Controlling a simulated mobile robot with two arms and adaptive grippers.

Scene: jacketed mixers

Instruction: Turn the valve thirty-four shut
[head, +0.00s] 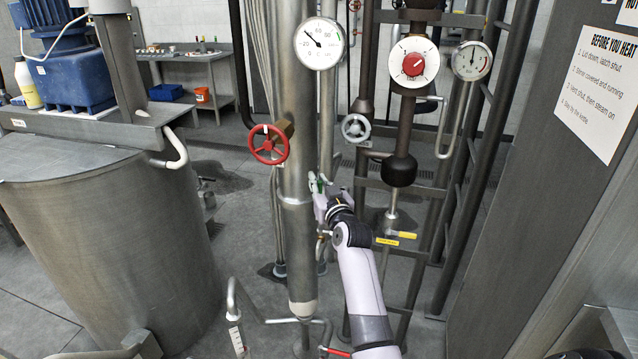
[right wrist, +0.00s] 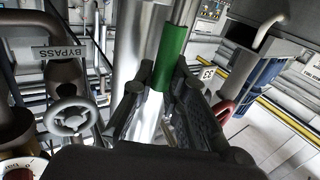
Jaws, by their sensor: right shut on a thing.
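A green handle (right wrist: 171,56) shows upright between the fingers of my right gripper (right wrist: 163,80) in the right wrist view. The gripper is shut on it. In the head view, my right gripper (head: 320,190) reaches to the right side of the thick vertical pipe (head: 297,240), with only small green bits showing at the fingers. The fingers hide much of the handle, and I cannot tell how far it is turned. I cannot read a thirty-four tag on it. My left gripper is not in view.
A red handwheel (head: 268,144) sits on the pipe above my gripper. A grey handwheel (head: 355,128) is behind it to the right, under a BYPASS sign (right wrist: 60,52). A large steel vessel (head: 110,240) stands left; a dark panel (head: 540,180) stands right.

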